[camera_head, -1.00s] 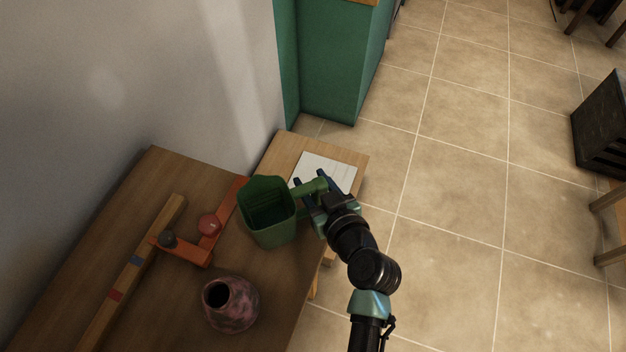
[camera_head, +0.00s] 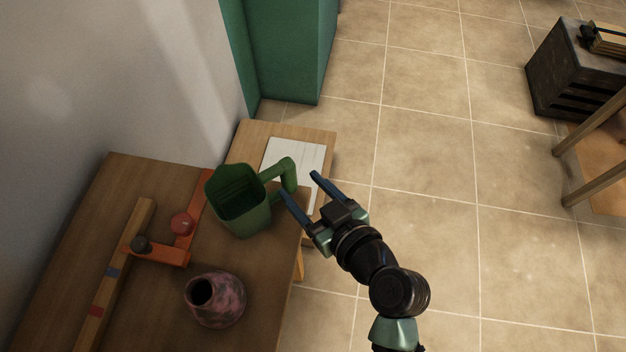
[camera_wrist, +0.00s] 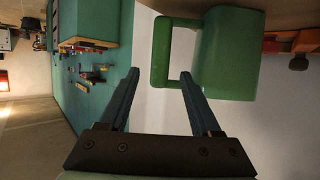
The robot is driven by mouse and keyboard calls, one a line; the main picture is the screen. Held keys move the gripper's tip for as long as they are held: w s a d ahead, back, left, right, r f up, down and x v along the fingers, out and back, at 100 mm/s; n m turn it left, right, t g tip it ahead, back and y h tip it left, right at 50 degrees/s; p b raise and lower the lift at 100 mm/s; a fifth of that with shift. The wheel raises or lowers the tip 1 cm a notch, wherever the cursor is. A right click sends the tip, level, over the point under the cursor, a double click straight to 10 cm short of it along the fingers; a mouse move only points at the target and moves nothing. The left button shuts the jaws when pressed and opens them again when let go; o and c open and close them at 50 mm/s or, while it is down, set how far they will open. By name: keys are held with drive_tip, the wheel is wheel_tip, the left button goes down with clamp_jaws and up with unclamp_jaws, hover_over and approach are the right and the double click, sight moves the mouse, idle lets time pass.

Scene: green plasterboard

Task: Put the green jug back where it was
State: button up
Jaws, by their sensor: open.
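The green jug (camera_head: 240,205) stands upright on the brown wooden table, near its right edge. Its handle (camera_head: 291,174) points right, towards my gripper. My gripper (camera_head: 297,184) is open and empty, beside the handle and just off the table edge. In the wrist view the jug (camera_wrist: 229,55) is at the top right, with its handle (camera_wrist: 160,52) above and between my open fingers (camera_wrist: 155,86). The fingers look apart from the handle.
A pink mottled vase (camera_head: 222,298) stands in front of the jug. A small side table with white paper (camera_head: 306,152) is behind.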

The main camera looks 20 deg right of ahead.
drive_tip(key=v, duration=0.2)
drive_tip(key=shift+s+r, duration=0.1)
drive_tip(key=shift+s, duration=0.25)
drive_tip(key=shift+w, duration=0.1)
drive_tip(key=w+a+r+t+h, duration=0.15)
drive_tip(key=w+r, duration=0.25)
drive_tip(key=r, duration=0.4)
drive_tip(key=w+r+t, duration=0.2)
drive_tip(key=w+r, duration=0.2)
drive_tip(key=r, duration=0.3)
drive_tip(key=w+a+r+t, duration=0.1)
drive_tip(key=w+r, duration=0.3)
drive_tip(key=r, duration=0.4)
drive_tip(key=s+a+r+t, duration=0.3)
drive_tip(key=r, duration=0.7)
drive_tip(key=s+a+r+m+t, duration=0.1)
drive_tip(key=s+a+r+t, duration=0.1)
drive_tip(key=r, duration=0.8)
drive_tip(key=s+a+r+t, duration=0.3)
drive_tip(key=s+r+t, duration=0.1)
drive_tip(key=r, duration=0.7)
drive_tip(key=shift+a+m+h, duration=0.35)
drive_tip(key=shift+m, duration=0.05)
drive_tip(key=shift+r+t, duration=0.1)
drive_tip(key=shift+t, duration=0.15)
